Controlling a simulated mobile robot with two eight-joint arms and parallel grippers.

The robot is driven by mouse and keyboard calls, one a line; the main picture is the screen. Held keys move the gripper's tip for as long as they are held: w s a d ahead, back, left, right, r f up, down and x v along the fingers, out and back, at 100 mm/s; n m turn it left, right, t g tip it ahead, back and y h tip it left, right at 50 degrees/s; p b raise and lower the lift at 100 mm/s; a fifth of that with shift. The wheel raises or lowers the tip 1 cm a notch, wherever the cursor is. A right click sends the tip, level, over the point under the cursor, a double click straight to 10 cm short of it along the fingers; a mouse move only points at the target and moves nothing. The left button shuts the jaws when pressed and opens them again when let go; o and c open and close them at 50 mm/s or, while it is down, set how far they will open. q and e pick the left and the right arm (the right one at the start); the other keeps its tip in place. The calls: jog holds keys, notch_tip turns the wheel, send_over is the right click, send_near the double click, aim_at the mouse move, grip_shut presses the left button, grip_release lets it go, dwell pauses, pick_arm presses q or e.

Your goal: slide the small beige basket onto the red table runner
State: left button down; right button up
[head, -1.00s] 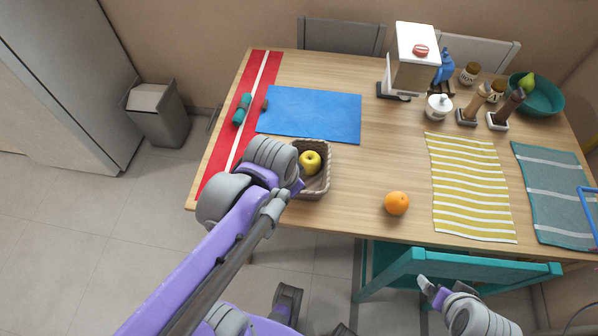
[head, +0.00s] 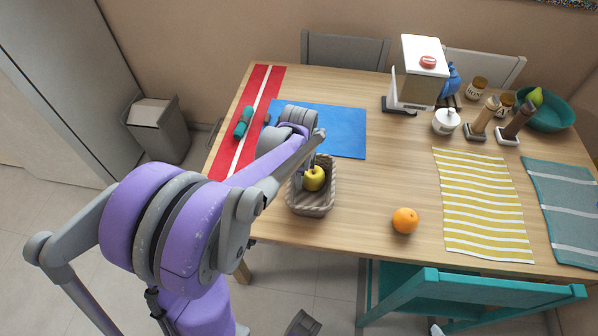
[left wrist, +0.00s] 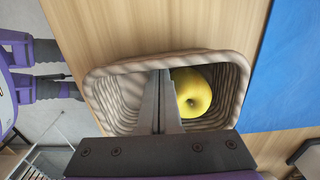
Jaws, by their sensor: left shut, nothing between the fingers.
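The small beige woven basket (head: 312,208) stands near the table's front left edge, to the right of the red table runner (head: 218,160) and just in front of the blue mat. A yellow apple (head: 313,179) lies in it. My left gripper (head: 309,170) points down at the basket, its fingers shut and empty. In the left wrist view, its fingers (left wrist: 165,78) overlap the basket's opening (left wrist: 100,82) beside the apple (left wrist: 192,93). Whether they touch the basket wall is unclear. Only a pale tip, probably my right gripper (head: 437,329), shows at the bottom edge.
A teal roll (head: 243,122) lies on the runner. The blue mat (head: 345,135) is behind the basket, and an orange (head: 405,220) is to its right. A teal chair (head: 470,290) stands at the front. My left arm covers part of the runner.

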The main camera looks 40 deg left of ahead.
pick_arm(q)
jog(key=shift+f, duration=1.4)
pick_arm(e)
jog(key=shift+f, duration=0.2)
pick_arm(q)
jog(key=s+a, duration=0.4)
jog(key=a, duration=0.3)
jog(key=s+a, duration=0.5)
jog(key=a, duration=0.2)
jog(key=s+a+b, duration=0.1)
jog(key=s+a, duration=0.3)
jog(key=a, duration=0.4)
jog(key=shift+s, duration=0.35)
pick_arm(e)
jog(key=shift+s+f, duration=0.1)
jog(key=shift+f, duration=0.4)
pick_arm(q)
jog(key=shift+r, duration=0.15)
pick_arm(e)
jog(key=shift+r, duration=0.1)
